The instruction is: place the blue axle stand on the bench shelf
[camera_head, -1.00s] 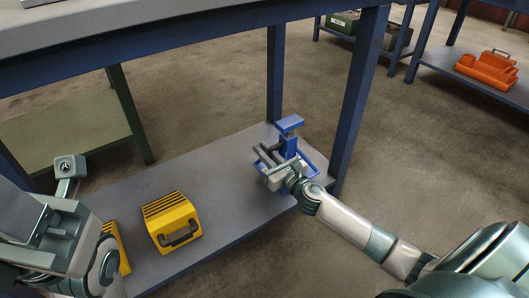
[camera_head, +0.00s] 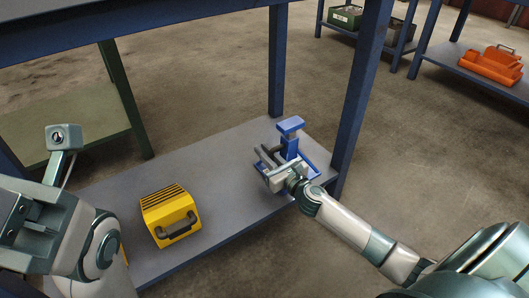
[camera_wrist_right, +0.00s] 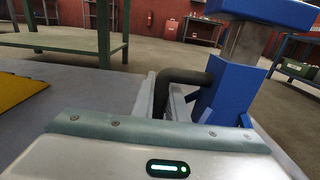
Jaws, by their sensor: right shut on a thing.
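The blue axle stand (camera_head: 290,126) is upright at the right end of the grey bench shelf (camera_head: 235,160), between the two blue legs there. Its blue post and flat top also show in the right wrist view (camera_wrist_right: 232,92). My right gripper (camera_head: 267,160) is at the stand's near left side, shut on a dark bar that seems to be the stand's handle. The stand's base is partly hidden by the gripper; it appears at shelf level, but I cannot tell whether it touches. Of my left arm, only links show at the lower left; its fingers are not visible.
A yellow case (camera_head: 170,215) with a dark handle stands on the shelf left of the stand, with bare shelf between. Blue bench legs (camera_head: 276,65) rise close to the stand. An orange toolbox (camera_head: 490,65) sits on another shelf at the far right.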

